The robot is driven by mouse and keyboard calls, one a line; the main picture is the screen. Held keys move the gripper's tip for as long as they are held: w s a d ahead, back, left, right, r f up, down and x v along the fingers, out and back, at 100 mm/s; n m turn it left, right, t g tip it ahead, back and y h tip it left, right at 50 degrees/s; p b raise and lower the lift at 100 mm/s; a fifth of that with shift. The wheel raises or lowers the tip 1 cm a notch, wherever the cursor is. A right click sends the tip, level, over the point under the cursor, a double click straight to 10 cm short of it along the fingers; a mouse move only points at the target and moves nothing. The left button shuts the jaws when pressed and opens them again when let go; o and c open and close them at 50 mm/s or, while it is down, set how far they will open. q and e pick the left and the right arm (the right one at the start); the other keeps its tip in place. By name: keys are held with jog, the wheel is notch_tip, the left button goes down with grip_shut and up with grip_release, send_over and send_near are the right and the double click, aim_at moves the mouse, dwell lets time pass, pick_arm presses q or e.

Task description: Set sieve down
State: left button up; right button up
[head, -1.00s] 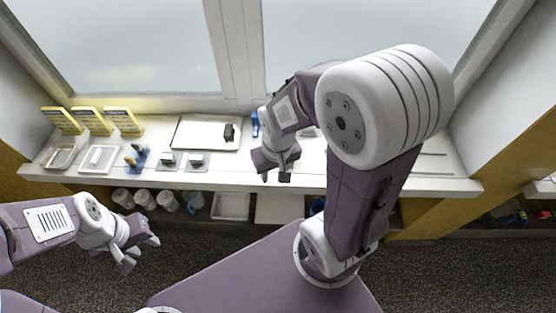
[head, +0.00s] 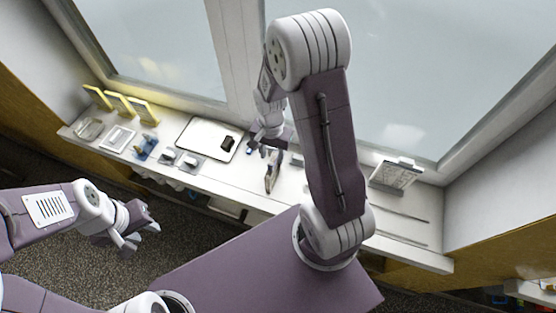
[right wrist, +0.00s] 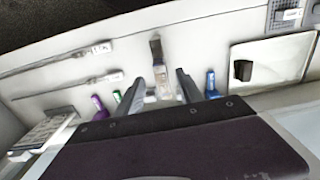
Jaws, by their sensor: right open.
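I cannot make out a thing that is surely the sieve. My right gripper (head: 266,143) is over the white counter (head: 245,182), and its jaws are open. In the right wrist view its two fingers (right wrist: 163,88) stand apart. A narrow pale tool with a dark end (right wrist: 156,48) shows between and beyond them; I cannot tell whether it touches them. In the head view a slim grey and dark item (head: 272,170) is just below this gripper. My left gripper (head: 138,236) is open and empty, in front of the counter and over the dark floor.
A pale tray with a dark block (head: 205,137) lies left of my right gripper. Farther left are small dishes (head: 118,138), a blue item (head: 146,147) and yellow cards (head: 118,104). A white gridded panel (head: 396,174) and two thin rods (head: 402,213) are at right.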

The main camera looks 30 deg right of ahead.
aim_at(273, 160)
jog(key=shift+w+a, duration=0.1)
jog(key=shift+a, duration=0.05)
jog(key=f, duration=0.3)
jog(key=shift+s+d+f+p, duration=0.1)
jog(key=shift+s+d+p, duration=0.15)
jog(key=shift+p, duration=0.1)
jog(key=shift+w+f, duration=0.1)
jog(key=shift+f, duration=0.25)
jog(key=shift+w+f, duration=0.15)
jog(key=shift+f, duration=0.2)
notch_tip(273, 160, down, 4)
jog(key=shift+w+d+r+p, duration=0.1)
jog(key=shift+w+p, duration=0.05)
jog(key=shift+p, duration=0.65)
jog(key=shift+w+d+f, duration=0.1)
jog(key=shift+f, duration=0.35)
grip_shut()
